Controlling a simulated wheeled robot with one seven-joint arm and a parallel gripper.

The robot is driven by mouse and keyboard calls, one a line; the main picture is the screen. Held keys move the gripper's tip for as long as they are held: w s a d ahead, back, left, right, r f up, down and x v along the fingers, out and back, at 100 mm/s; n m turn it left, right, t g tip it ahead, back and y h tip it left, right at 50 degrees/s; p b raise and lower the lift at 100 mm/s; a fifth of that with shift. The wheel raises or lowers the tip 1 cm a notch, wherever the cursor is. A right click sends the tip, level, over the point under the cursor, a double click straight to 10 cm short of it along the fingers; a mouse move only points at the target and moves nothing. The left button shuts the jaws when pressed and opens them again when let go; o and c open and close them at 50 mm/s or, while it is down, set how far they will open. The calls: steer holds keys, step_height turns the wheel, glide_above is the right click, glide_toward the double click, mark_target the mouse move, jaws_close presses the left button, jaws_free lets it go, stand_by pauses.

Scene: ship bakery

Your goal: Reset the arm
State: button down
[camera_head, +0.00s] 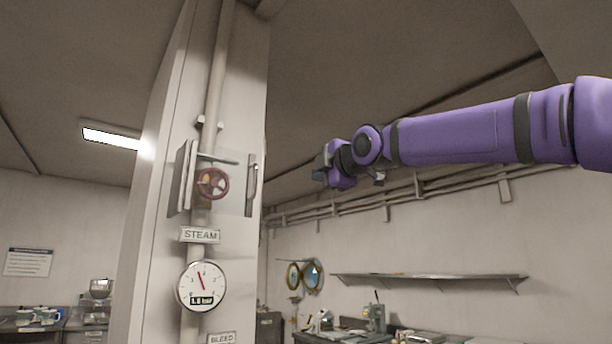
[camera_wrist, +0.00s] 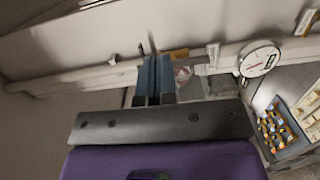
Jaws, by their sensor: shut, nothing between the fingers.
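My purple arm reaches in from the right in the head view, roughly level. My gripper (camera_head: 322,166) is at its left end, in the air to the right of the white column. In the wrist view my gripper (camera_wrist: 155,58) shows two blue fingers close together, with nothing seen between them. A red valve wheel (camera_head: 212,183) is on the steam pipe, left of my gripper and apart from it in the head view. A clear cover (camera_head: 236,184) stands around the wheel.
A round gauge (camera_head: 201,286) is on the pipe below a STEAM sign (camera_head: 200,235); it also shows in the wrist view (camera_wrist: 259,60). A wall shelf (camera_head: 430,276) and a cluttered counter (camera_head: 345,337) are at the lower right. Pipes run along the back wall.

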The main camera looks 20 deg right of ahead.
steer(key=shift+d, duration=0.3)
steer(key=s+d+f+m+g+h, duration=0.1)
steer(key=s+f+m+g, duration=0.3)
steer(key=s+f, duration=0.6)
steer(key=s+f+m+g+h, duration=0.1)
steer(key=s+f+m+g, duration=0.3)
steer(key=s+f+m, duration=0.5)
steer(key=s+d+f+m+g+h, duration=0.1)
steer(key=s+f+m+g, duration=0.3)
steer(key=f, duration=2)
steer(key=s+m, duration=0.3)
steer(key=s, duration=0.3)
steer(key=shift+s+d, duration=0.3)
steer(key=shift+s, duration=0.05)
